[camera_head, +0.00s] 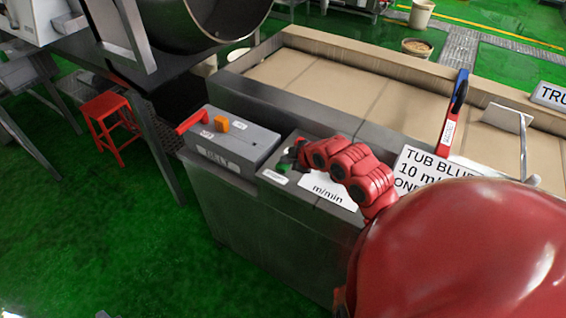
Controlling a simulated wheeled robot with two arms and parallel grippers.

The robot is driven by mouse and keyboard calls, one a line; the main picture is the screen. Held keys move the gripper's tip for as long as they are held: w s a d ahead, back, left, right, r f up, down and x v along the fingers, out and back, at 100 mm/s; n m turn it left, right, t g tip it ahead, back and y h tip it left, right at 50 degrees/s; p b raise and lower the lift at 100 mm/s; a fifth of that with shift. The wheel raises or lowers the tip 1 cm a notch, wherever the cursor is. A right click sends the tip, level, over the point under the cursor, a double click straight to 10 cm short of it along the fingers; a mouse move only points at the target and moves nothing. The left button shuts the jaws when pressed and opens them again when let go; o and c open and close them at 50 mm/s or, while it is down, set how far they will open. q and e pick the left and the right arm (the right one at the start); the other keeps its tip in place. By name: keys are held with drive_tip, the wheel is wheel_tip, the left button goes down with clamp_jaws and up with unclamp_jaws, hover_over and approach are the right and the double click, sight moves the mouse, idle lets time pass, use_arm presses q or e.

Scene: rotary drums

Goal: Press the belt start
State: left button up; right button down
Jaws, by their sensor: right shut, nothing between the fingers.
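A small green piece, which looks like the belt start button (284,166), shows on the grey ledge of the conveyor housing, with a small white label (275,177) in front of it. My right gripper (301,155) comes in from the lower right, red and shut with nothing held. Its tip is right beside the green piece and partly covers it; I cannot tell whether they touch. A white "m/min" card (328,190) lies below the gripper, partly covered by it. My left gripper is not in view.
Left of the button stands a grey control box (238,146) with an orange knob (221,124) and a red lever (192,121). Behind is the beige belt (330,85). A "TUB BLUE" sign (420,165) and a blue-red upright piece (453,110) stand at right. A red stool (106,105) stands left.

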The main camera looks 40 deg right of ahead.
sight(286, 166)
drive_tip(key=shift+r, duration=0.1)
drive_tip(key=shift+r+p, duration=0.45)
drive_tip(key=shift+r, duration=0.35)
drive_tip(key=shift+r+p, duration=1.35)
drive_tip(key=shift+r, duration=1.25)
drive_tip(key=shift+f, duration=0.1)
